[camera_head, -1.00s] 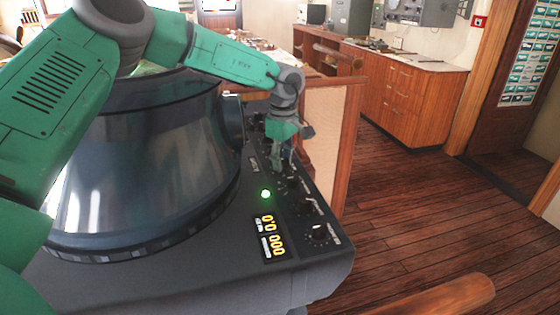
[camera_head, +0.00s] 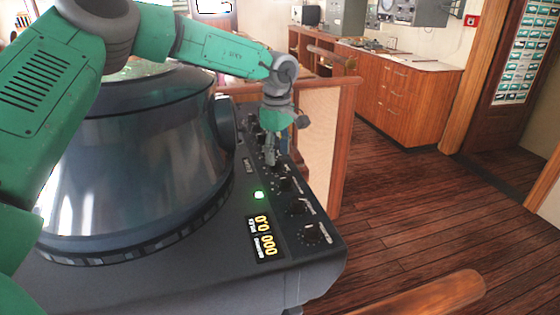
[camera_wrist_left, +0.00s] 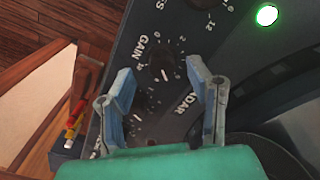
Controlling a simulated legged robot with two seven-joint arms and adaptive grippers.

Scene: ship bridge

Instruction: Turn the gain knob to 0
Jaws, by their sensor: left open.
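The gain knob (camera_wrist_left: 162,67) is a black dial on the dark radar console, with "GAIN" printed beside it in the left wrist view. A short white mark shows on it; I cannot read its exact setting. My left gripper (camera_wrist_left: 159,73) is open, its two blue-grey fingers on either side of the knob in the picture. Contact cannot be told. In the head view my left gripper (camera_head: 273,150) points down over the row of knobs and largely hides the gain knob. My right gripper is not in view.
Other knobs (camera_head: 313,233) line the console's right edge near a lit green lamp (camera_head: 259,195) and a numeric display (camera_head: 263,238). The large radar hood (camera_head: 140,165) stands left of my gripper. A wooden partition (camera_head: 320,140) is just beyond. Red and yellow handled tools (camera_wrist_left: 77,118) lie beside the console.

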